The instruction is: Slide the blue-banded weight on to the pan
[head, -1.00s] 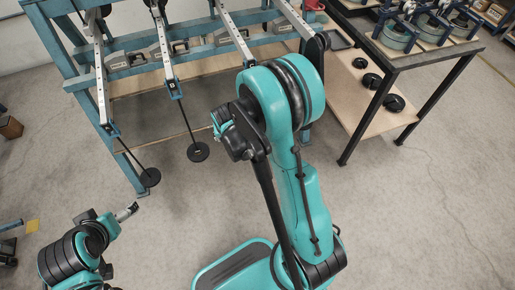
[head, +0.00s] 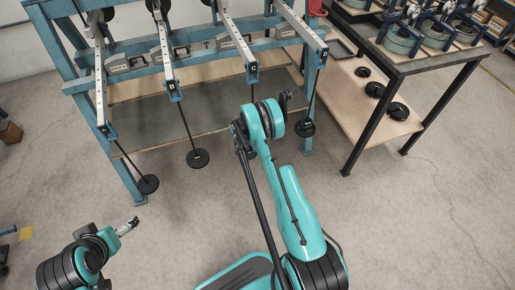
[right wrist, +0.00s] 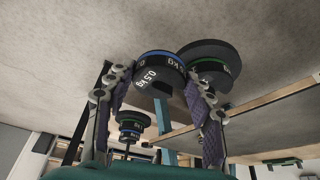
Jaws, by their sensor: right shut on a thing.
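The blue-banded weight (right wrist: 155,72), a black disc marked 0.5 kg, sits between the fingers of my right gripper (right wrist: 157,92) in the right wrist view. The gripper is shut on it. Beside and partly behind it is a larger green-banded disc (right wrist: 212,62); I cannot tell whether they touch. In the head view my right arm hides this gripper and the weight. Round black pans hang on rods from the levers: one at the left (head: 148,184), one in the middle (head: 197,158), one at the right (head: 306,128). My left gripper (head: 128,226) is far from them; its jaws are too small to judge.
The blue lever frame (head: 125,160) spans the back, with a wooden shelf (head: 135,88). A black-legged table (head: 415,66) stands at the right, with dark discs (head: 398,111) on its lower shelf. Another green-banded weight (right wrist: 133,121) shows in the wrist view. Open floor lies in front.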

